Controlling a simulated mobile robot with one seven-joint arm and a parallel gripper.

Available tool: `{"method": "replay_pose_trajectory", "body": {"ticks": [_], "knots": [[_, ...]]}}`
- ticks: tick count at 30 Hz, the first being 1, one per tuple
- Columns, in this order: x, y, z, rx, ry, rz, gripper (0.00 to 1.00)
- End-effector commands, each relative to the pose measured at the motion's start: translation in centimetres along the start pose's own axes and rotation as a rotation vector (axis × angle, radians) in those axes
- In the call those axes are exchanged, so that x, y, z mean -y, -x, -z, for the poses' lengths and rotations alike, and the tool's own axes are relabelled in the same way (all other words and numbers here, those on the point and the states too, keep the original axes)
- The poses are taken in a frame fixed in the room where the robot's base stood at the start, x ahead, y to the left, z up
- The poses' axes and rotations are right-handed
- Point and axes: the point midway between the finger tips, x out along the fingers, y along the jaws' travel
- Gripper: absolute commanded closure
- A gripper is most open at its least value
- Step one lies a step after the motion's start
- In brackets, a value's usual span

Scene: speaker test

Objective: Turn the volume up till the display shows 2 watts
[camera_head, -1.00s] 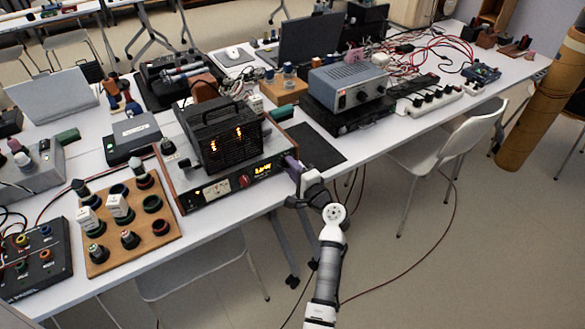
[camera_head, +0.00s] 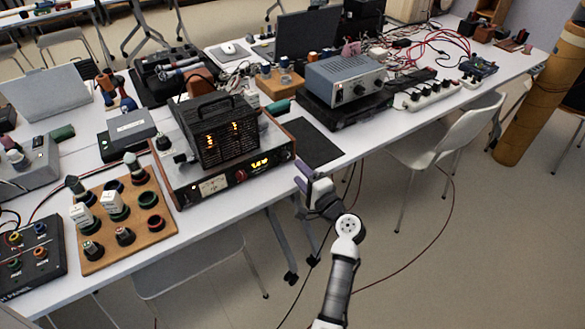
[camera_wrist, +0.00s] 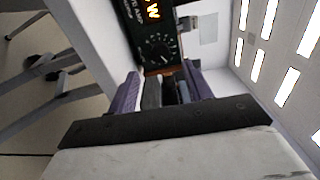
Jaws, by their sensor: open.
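The amplifier (camera_head: 205,187) has wooden sides and a lit orange display (camera_head: 260,162) on its front; the digits are too small to read in the head view. In the wrist view the display (camera_wrist: 151,11) is cut off by the top edge, and a glowing W shows. Below it is a dark round knob (camera_wrist: 160,48) with a ring of marks. My gripper (camera_head: 299,177) has purple fingers and is off the table edge, in front of the amplifier's right end. In the wrist view my gripper (camera_wrist: 160,82) is open, apart from the knob, with the knob ahead between its fingers.
A black caged unit (camera_head: 222,140) with glowing parts stands on the amplifier. A wooden board (camera_head: 105,238) with several knobs lies to the left. A black mat (camera_head: 313,142) lies to the right on the table.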

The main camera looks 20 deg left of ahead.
Motion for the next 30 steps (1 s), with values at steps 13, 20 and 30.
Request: {"method": "replay_pose_trajectory", "body": {"ticks": [13, 20, 30], "knots": [[-0.1, 7.5, 0.0, 0.000, -0.001, 0.000, 0.50], [0.0, 7.9, 0.0, 0.001, 0.000, 0.000, 0.50], [0.0, 7.8, 0.0, 0.001, 0.000, 0.000, 0.50]]}}
